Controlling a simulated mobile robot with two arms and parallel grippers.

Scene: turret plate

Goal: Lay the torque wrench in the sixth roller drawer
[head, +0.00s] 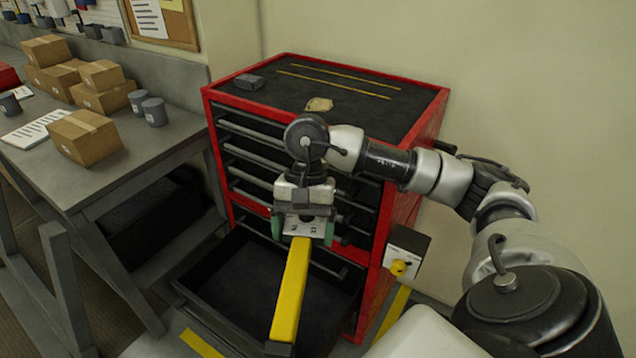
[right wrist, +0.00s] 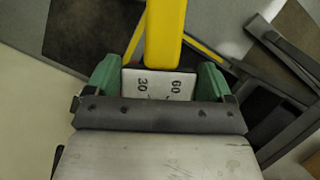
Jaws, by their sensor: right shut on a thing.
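The torque wrench (head: 291,288) has a long yellow handle and a pale block marked 30 and 60. My right gripper (head: 303,230) is shut on that block, with a green finger on each side. In the right wrist view the gripper (right wrist: 158,80) holds the wrench (right wrist: 166,35), whose handle points away from the jaws. In the head view the handle points down and toward the front, across an open, dark-lined low drawer (head: 232,290) of the red roller cabinet (head: 436,120). The drawer floor looks empty. I cannot tell the wrench's height above it. My left gripper is out of view.
A grey bench (head: 60,170) stands left of the cabinet, with cardboard boxes (head: 86,137) and grey cups (head: 154,111). The drawers above the open one look closed.

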